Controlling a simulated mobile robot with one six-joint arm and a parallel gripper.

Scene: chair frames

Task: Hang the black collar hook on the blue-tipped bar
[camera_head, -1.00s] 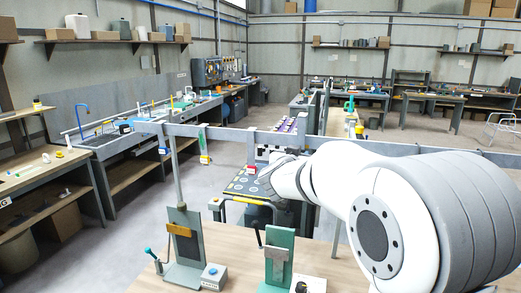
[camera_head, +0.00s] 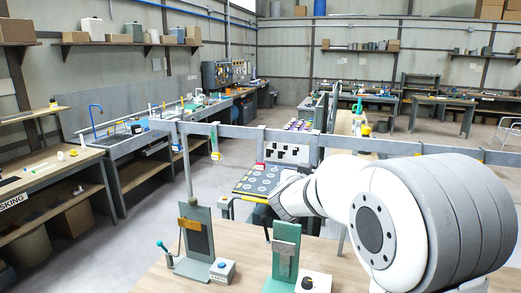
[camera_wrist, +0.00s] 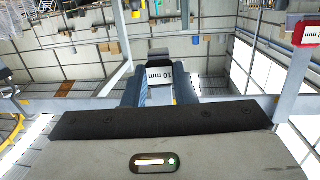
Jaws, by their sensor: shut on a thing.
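My gripper (camera_wrist: 159,92) shows in the wrist view with two dark fingers closed on a dark piece, which I take to be the black collar hook (camera_wrist: 159,53). A white "10 mm" label shows between the fingers. In the head view the gripper end of my white arm is over the floor beyond the front table, and the held piece cannot be made out there. A grey rail (camera_head: 350,145) runs across behind it, with a yellow-and-green-tipped piece (camera_head: 216,155) and a red-tipped piece (camera_head: 260,167) along it. I cannot pick out the blue-tipped bar with certainty.
The wooden front table (camera_head: 160,284) carries a grey stand (camera_head: 199,239), a green stand (camera_head: 285,250) and a small white box (camera_head: 222,270). A dark board with round marks (camera_head: 257,180) lies beyond. Workbenches line the left wall; the floor between is clear.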

